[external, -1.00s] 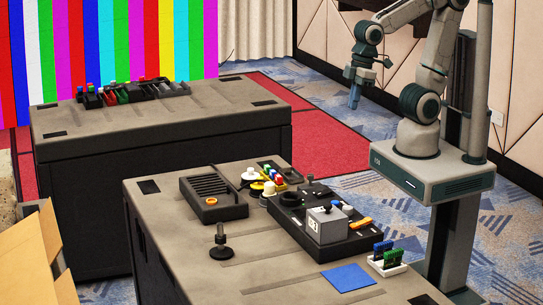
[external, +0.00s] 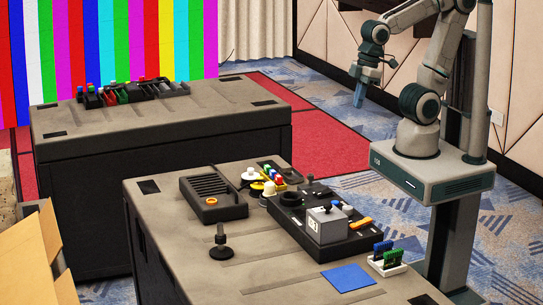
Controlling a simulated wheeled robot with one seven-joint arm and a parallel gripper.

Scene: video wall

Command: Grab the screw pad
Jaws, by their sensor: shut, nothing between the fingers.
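A flat blue square pad (external: 347,277) lies on the near end of the front workbench. No thing in view is clearly marked as the screw pad, so I cannot tell whether this is it. My gripper (external: 359,101) hangs in the air above and beyond the bench, over the carpet side in the picture. Its blue fingers point down, are shut and hold nothing. It is well apart from the pad and everything on the bench.
The front workbench (external: 165,212) carries a black device with a grey box (external: 327,225), a slotted black unit (external: 212,196), a small black stand (external: 221,245) and a white holder with blue and green pieces (external: 388,265). A second bench (external: 80,125) stands behind.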

